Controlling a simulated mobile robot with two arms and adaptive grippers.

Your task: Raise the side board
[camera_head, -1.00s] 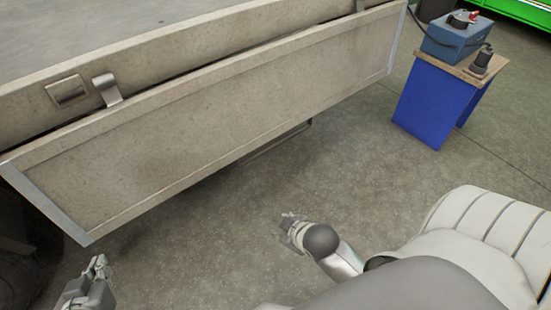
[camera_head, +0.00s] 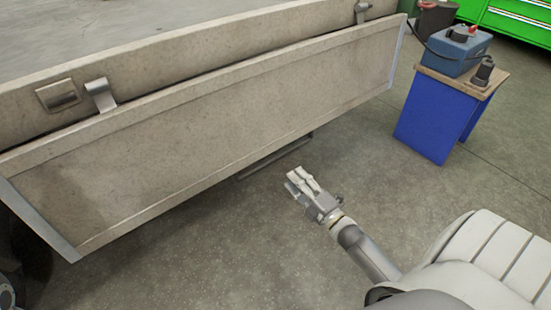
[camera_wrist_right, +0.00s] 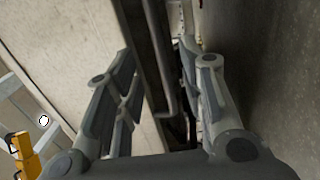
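The side board (camera_head: 215,130) is a long beige panel with metal end strips. It hangs down along the trailer's side, below the bed edge (camera_head: 215,50), with a dark gap along its top. My right gripper (camera_head: 297,178) is in front of the board's lower edge, right of the picture's middle, apart from the board in the head view. In the right wrist view its two fingers (camera_wrist_right: 158,70) are spread with nothing held between them. A beige panel and a dark bar show beyond them. My left gripper is not recognisable in either view.
Metal latches (camera_head: 101,95) sit on the bed edge. A dark bar (camera_head: 275,157) shows under the board. A blue stand (camera_head: 435,118) with a blue box (camera_head: 455,52) is at the right. A green cabinet (camera_head: 508,18) stands behind. The floor between board and stand is clear.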

